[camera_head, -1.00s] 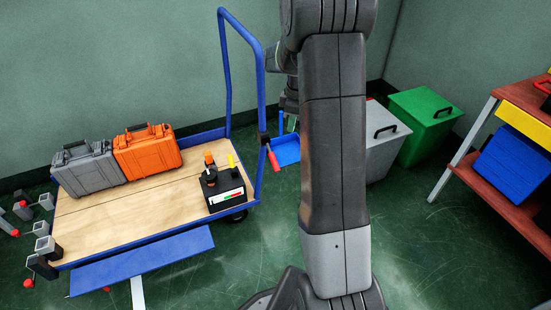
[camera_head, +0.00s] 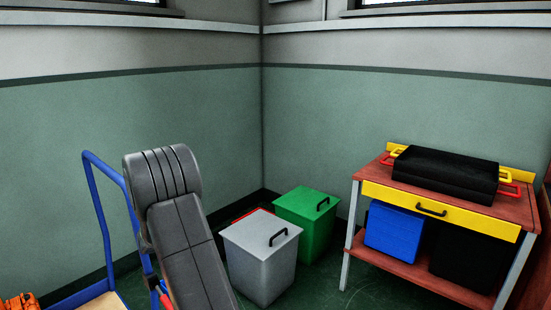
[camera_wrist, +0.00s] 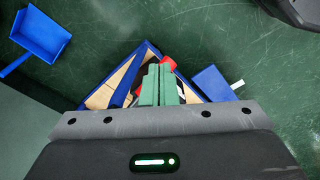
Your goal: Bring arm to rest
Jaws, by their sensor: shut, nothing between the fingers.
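My gripper (camera_wrist: 159,84) shows in the wrist view as two green fingers side by side, shut with nothing between them. It points down toward the trolley (camera_wrist: 104,97), whose wooden deck and blue frame lie partly hidden behind the fingers. In the head view my arm (camera_head: 185,245) stands folded at lower left, leaning so its upper end is to the left. The gripper cannot be made out in the head view.
The blue trolley handle (camera_head: 88,165) rises just left of my arm. A grey bin (camera_head: 262,262) and a green bin (camera_head: 306,212) stand right of it. A workbench (camera_head: 515,210) carries a black case (camera_head: 445,172). A blue dustpan (camera_wrist: 40,35) lies on the floor.

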